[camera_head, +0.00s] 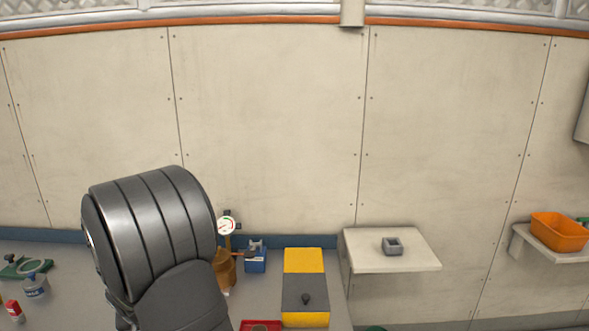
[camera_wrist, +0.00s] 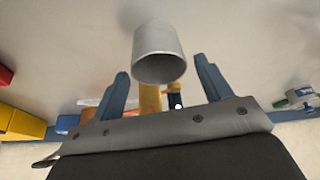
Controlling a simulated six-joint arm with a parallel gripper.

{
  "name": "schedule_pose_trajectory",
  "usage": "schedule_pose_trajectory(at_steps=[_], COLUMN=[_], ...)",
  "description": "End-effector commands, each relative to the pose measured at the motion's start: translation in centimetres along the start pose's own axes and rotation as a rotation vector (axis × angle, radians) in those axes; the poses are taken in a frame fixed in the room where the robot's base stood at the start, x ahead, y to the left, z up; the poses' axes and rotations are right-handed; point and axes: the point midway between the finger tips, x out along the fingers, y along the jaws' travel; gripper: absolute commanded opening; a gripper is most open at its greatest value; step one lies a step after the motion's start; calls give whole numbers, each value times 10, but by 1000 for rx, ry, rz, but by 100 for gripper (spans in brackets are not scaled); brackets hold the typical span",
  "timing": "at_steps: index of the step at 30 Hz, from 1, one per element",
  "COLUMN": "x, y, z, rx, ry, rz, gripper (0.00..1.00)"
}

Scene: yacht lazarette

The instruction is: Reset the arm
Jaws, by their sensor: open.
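My gripper (camera_wrist: 161,66) shows in the wrist view, with its two blue fingers spread apart. A light grey cylinder (camera_wrist: 159,52), like a cup or short pipe, appears between and beyond the fingertips. A gap shows on each side of it, and I cannot tell how far off it is or what it rests on. In the head view my dark arm fills the lower left, and my gripper is hidden there.
A yellow and grey box (camera_head: 304,261), a blue device (camera_head: 256,262) and a pressure gauge (camera_head: 227,226) stand near my arm. A shelf (camera_head: 420,258) holds a grey square part (camera_head: 392,246). An orange bin (camera_head: 558,233) is at right. A red tray (camera_head: 260,326) is at the bottom.

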Motion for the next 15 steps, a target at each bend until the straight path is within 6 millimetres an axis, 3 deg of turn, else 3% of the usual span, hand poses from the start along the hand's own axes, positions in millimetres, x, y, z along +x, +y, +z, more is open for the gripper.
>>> schedule_pose_trajectory(at_steps=[6,15], x=[-14,-15], y=[0,0], z=[-5,-6], rx=[-1,-1], ry=[-2,-3], rz=[1,1], gripper=[71,71])
